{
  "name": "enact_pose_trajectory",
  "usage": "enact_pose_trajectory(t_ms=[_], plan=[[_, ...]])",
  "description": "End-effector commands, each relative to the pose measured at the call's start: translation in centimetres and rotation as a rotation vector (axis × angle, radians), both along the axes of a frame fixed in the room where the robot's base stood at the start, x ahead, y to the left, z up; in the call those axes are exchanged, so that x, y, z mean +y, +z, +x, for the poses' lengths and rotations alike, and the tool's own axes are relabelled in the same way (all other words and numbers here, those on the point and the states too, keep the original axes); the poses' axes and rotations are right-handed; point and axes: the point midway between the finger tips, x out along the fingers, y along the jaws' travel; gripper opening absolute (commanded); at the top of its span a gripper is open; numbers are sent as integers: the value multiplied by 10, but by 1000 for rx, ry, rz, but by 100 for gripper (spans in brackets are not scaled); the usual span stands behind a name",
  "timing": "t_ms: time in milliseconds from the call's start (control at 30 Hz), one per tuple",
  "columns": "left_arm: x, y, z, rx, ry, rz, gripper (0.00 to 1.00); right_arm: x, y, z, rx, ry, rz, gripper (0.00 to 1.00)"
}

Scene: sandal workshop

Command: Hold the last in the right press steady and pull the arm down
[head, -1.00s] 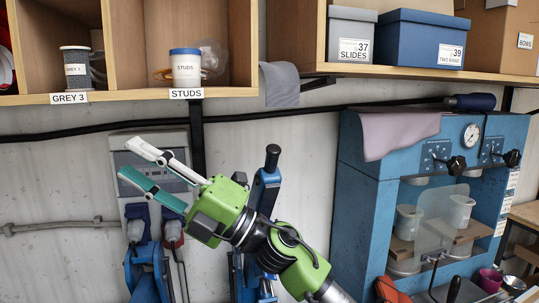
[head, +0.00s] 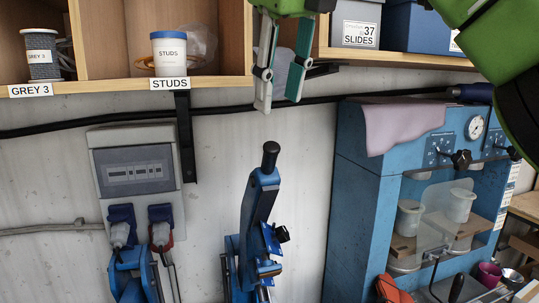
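A blue press (head: 258,215) stands at the bottom middle of the head view. Its arm points up and ends in a black knob (head: 270,157). The lower part of this press is cut off by the frame edge, and I cannot make out a last in it. My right gripper (head: 279,103) hangs from the top edge with its fingers pointing down, above the black knob and apart from it. My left gripper is not in view.
Another blue device (head: 130,275) stands at the lower left under a grey wall box (head: 138,170). A large blue machine (head: 350,200) with a gauge stands at the right. A wooden shelf (head: 215,84) with a STUDS tub (head: 169,53) is close beside my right gripper.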

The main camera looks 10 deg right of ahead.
Motion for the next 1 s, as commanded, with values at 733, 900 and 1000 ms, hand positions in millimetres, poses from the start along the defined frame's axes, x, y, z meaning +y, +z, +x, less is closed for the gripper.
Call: enact_pose_trajectory(t_ms=[733, 900, 1000], plan=[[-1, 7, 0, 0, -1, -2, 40, 5, -110, 52, 2, -6, -6, 34], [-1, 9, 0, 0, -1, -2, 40, 6, -120, 56, 0, -5, -5, 34], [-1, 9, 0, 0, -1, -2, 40, 6, -122, 57, 1, -4, -4, 34]])
